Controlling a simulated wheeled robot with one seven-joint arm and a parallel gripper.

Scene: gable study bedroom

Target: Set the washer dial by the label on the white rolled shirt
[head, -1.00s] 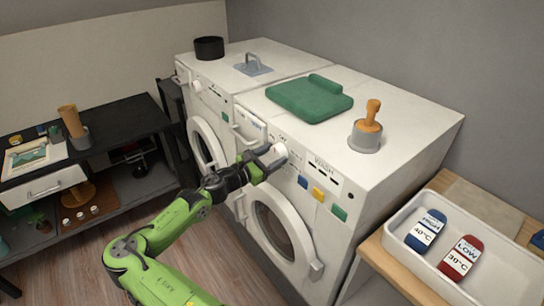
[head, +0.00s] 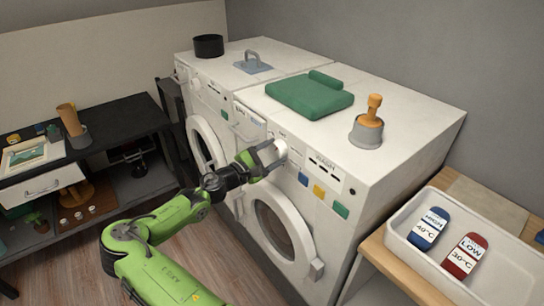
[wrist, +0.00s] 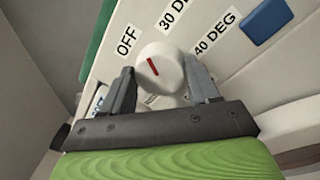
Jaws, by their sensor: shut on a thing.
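The washer (head: 340,235) has a white round dial (wrist: 160,68) with a red mark on its face. In the wrist view the mark slants up and left, toward the OFF label (wrist: 126,41). The 30 DEG label (wrist: 177,14), its end cut off, and the 40 DEG label (wrist: 215,34) lie to the right. My gripper (wrist: 163,78) is shut on the dial, one finger on each side; in the head view my gripper (head: 273,152) mostly hides the dial. A blue roll (head: 431,222) reads HIGH 40°C, and a red roll (head: 468,252) reads LOW 30°C. I see no white rolled shirt.
Both rolls lie in a white tray (head: 400,240) on a wooden surface at the right. A green folded cloth (head: 310,98) and a wooden-handled tool in a grey holder (head: 365,134) are on the washer top. A second machine (head: 205,95) stands left; a dark shelf (head: 120,125) is farther left.

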